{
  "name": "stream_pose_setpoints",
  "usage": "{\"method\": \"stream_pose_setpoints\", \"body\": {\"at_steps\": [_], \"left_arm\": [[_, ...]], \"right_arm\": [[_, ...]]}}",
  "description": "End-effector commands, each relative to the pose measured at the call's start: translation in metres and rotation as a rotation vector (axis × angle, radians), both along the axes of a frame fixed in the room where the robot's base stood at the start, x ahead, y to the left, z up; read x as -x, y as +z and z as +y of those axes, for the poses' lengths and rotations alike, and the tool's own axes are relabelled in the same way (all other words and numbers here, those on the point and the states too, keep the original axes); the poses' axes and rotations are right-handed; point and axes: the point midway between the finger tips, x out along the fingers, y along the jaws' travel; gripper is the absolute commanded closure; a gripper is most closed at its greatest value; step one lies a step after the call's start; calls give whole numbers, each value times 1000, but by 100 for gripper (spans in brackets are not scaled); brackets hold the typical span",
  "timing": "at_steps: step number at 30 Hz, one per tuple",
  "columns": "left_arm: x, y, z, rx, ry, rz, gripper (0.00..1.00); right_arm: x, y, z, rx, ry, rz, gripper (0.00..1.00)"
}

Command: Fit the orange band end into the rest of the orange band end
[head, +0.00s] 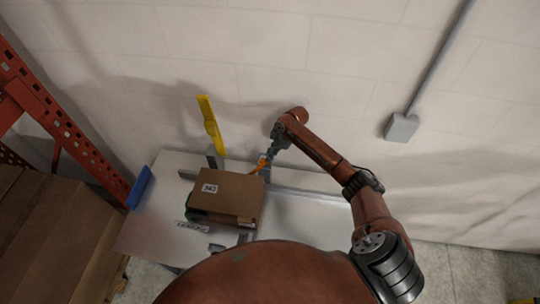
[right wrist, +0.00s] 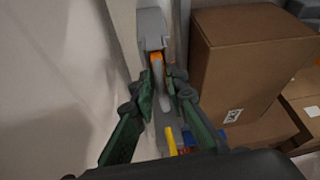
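My right gripper (head: 268,156) reaches down from the upper right to the far side of the table, just behind a cardboard box. In the right wrist view its green fingers (right wrist: 161,82) are closed in on a thin strip, the orange band end (right wrist: 156,62), which is partly hidden between them. In the head view the orange band (head: 258,166) shows as a small piece at the fingertips. A grey holder (right wrist: 152,27), apparently the rest, stands just beyond the band's tip. I cannot tell whether the tip touches it or is inside it. My left gripper is not in view.
A cardboard box (head: 228,196) stands close in front of the gripper on the pale table (head: 150,232). A yellow strip (head: 211,125) stands upright to the left, and a blue piece (head: 140,187) is at the left edge. The wall (head: 330,60) is close behind.

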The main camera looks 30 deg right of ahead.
Motion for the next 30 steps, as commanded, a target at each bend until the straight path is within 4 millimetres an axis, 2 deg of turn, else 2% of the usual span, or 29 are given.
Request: {"method": "stream_pose_setpoints", "body": {"at_steps": [5,13,17,30], "left_arm": [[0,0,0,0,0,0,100],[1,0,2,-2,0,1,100],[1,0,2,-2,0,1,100],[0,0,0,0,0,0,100]], "right_arm": [[0,0,0,0,0,0,72],[0,0,0,0,0,0,72],[1,8,-4,0,0,-1,72],[15,86,-33,2,0,-1,72]]}}
